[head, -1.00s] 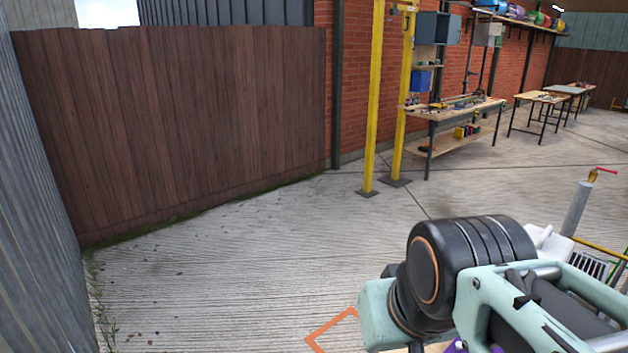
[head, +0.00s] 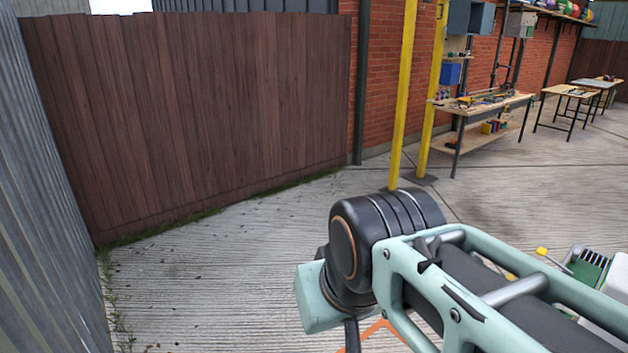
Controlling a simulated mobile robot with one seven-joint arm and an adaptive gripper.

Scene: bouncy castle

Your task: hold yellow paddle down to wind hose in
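A small yellow end piece (head: 541,251) on a dark rod shows at the lower right, beside a green and white unit (head: 588,268) with a slatted panel. It may be the yellow paddle, but I cannot tell for sure. My arm covers much of this area, with its black joint and pale green frame across the lower right. My gripper is out of view. No hose can be made out.
An orange floor marking (head: 375,335) lies partly under my arm. Yellow posts (head: 402,100) and a workbench (head: 480,105) stand by the brick wall. A brown wooden fence (head: 190,110) closes the left side. The concrete (head: 220,270) between is clear.

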